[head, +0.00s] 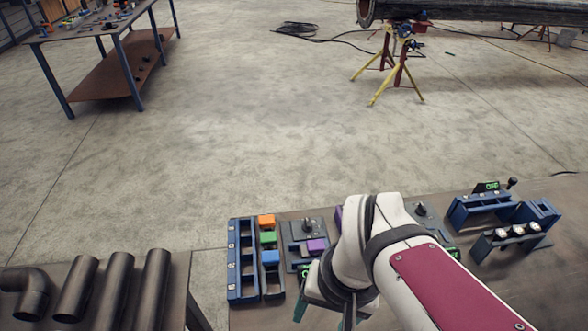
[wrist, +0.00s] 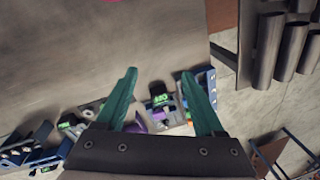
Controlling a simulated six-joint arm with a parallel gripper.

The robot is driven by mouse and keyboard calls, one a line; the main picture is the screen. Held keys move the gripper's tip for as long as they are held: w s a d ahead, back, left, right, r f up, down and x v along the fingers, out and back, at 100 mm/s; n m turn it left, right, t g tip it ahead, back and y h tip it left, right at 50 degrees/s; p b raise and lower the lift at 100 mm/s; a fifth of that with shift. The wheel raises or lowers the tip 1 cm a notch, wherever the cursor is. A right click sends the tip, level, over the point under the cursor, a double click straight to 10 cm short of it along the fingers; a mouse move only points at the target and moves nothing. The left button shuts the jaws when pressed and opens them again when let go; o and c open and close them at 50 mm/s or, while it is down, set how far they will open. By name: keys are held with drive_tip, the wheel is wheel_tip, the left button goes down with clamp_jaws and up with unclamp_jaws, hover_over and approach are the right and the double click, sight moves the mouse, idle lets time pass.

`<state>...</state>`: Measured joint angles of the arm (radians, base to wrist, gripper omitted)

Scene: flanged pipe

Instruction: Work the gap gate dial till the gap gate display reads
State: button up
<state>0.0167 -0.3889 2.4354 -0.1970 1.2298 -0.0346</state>
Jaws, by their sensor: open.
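My gripper (wrist: 158,72) is open and empty, its two teal fingers spread apart in the wrist view. In the head view it hangs over the bench's near part, mostly hidden behind my white arm. A small display with green characters (wrist: 160,98) shows between the fingers in the wrist view; its reading is too small to tell. In the head view, a grey plate with a dark knob (head: 308,226) stands left of my arm, and another knob (head: 420,209) stands right of it. A green-lit display (head: 487,187) is at the back right. I cannot tell which belong to the gap gate.
A purple block (head: 317,245) lies near the left knob. Blue holders (head: 538,213) stand at the right. Dark pipes (head: 115,290) lie on the left table.

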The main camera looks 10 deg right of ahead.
drive_tip(key=w+d+n, duration=0.1)
drive_tip(key=w, duration=0.4)
drive_tip(key=w+f+t, duration=0.1)
drive_tip(key=w, duration=0.4)
drive_tip(key=w+d+n+t+h, duration=0.1)
drive_tip(key=w, duration=0.5)
drive_tip(key=shift+d+f+n, duration=0.3)
drive_tip(key=shift+d+f, duration=0.05)
drive_tip(key=shift+f, duration=0.05)
drive_tip(key=c, duration=0.3)
drive_tip(key=n+t, duration=0.2)
approach(307, 222)
drive_tip(key=x, duration=0.7)
drive_tip(key=shift+w+f, duration=0.1)
drive_tip(key=shift+f, duration=0.05)
drive_tip(key=shift+w+f, duration=0.25)
drive_tip(key=shift+f, duration=0.3)
clamp_jaws()
